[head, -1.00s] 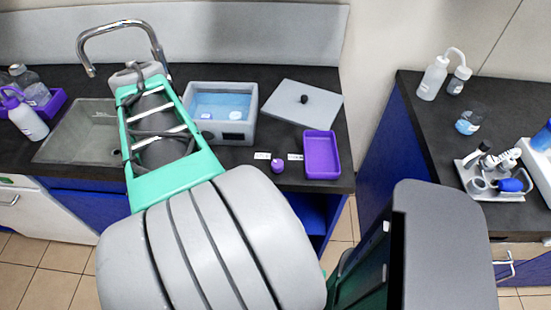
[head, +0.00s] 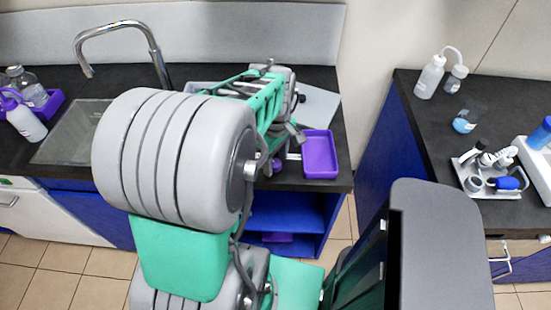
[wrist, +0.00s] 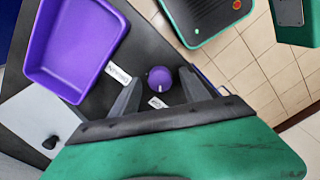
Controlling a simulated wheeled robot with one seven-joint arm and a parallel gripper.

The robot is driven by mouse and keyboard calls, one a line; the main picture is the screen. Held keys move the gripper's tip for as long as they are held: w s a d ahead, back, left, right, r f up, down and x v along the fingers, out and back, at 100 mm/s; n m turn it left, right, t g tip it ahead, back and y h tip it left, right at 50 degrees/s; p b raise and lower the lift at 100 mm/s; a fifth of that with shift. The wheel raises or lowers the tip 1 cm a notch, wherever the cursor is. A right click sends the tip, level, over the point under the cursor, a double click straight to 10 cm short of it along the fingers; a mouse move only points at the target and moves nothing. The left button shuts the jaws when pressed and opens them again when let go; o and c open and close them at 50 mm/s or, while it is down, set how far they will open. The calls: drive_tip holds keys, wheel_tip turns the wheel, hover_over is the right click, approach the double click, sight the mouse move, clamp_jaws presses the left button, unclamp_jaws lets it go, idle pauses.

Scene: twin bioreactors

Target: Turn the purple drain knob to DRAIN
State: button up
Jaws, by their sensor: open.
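The purple drain knob (wrist: 160,79) is a small round knob with a pale mark on its lower side in the wrist view. Two white labels sit beside it, one to its left (wrist: 117,74) and one just below (wrist: 157,102); their words are too small to read surely. My gripper (wrist: 160,75) is open, with a finger to either side of the knob in the wrist view. I cannot tell how far above the knob the fingertips are. In the head view the knob (head: 277,165) is partly hidden by my arm.
A purple tray (head: 321,155) lies close beside the knob on the dark counter; it also shows in the wrist view (wrist: 75,42). A grey lid with a black knob (wrist: 28,125) lies behind. The sink (head: 70,130) and tall tap (head: 120,30) stand left.

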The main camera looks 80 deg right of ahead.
drive_tip(key=shift+c, duration=0.3)
clamp_jaws()
idle(0.3)
